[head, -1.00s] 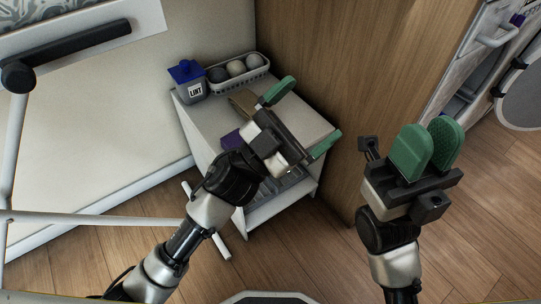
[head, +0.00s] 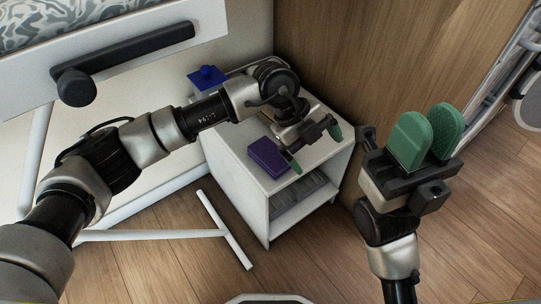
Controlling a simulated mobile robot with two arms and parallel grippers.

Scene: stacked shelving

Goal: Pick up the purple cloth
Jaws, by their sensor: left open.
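The purple cloth (head: 266,158) is a folded block lying on the top of the white shelf unit (head: 253,190), near its front left edge. My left gripper (head: 316,149) is open and empty over the shelf top, to the right of the cloth. Its nearer green finger is close to the cloth's right edge; I cannot tell whether they touch. My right gripper (head: 428,134) is at the right, away from the shelf, its green fingers pointing up with nothing visible between them. I cannot tell whether it is shut.
A wood panel (head: 400,60) rises right behind the shelf. A white stand with a black handle (head: 130,58) is at the left.

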